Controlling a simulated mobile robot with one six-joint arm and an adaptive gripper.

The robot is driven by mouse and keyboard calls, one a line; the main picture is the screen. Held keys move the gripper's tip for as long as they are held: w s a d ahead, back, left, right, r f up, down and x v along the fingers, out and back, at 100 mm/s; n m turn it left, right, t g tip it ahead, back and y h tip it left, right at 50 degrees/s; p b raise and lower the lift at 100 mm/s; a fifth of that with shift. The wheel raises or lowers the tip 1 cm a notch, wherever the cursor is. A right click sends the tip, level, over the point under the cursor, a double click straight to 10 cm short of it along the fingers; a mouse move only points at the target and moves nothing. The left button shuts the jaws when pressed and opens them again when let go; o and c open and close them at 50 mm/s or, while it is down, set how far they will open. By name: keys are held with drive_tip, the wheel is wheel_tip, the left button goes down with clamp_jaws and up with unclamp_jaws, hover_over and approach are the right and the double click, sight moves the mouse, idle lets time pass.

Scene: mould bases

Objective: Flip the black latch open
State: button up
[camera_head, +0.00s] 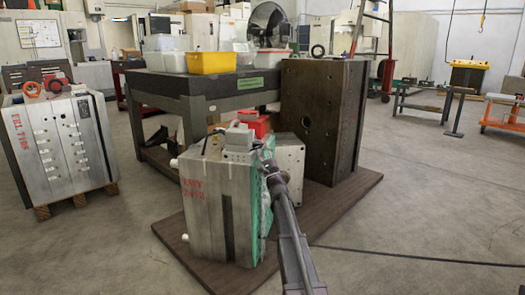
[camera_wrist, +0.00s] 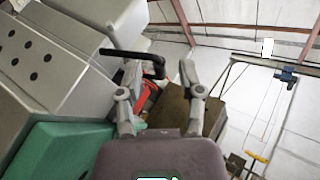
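The black latch (camera_wrist: 115,52) shows in the wrist view as a dark bent bar beside a light grey housing. It runs rightward past the left finger's tip, and its end bends down between the two fingers. My gripper (camera_wrist: 160,70) is open, its fingers spread apart. Whether it touches the latch I cannot tell. In the head view my gripper (camera_head: 269,170) is at the upper right side of a grey mould base (camera_head: 205,205) with red lettering and a green face. The grey housing (camera_head: 239,139) sits on top of that mould. I cannot make out the latch clearly there.
A tall dark brown block (camera_head: 325,110) stands behind on the same wooden board (camera_head: 345,205). A dark table (camera_head: 180,88) with a yellow bin (camera_head: 211,63) is behind. Another mould (camera_head: 60,145) stands at left on a pallet.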

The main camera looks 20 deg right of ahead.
sight(251, 137)
drive_tip(key=shift+r+n+y+p, duration=0.2)
drive_tip(key=shift+n+y+p, duration=0.1)
drive_tip(key=shift+n+y, duration=0.1)
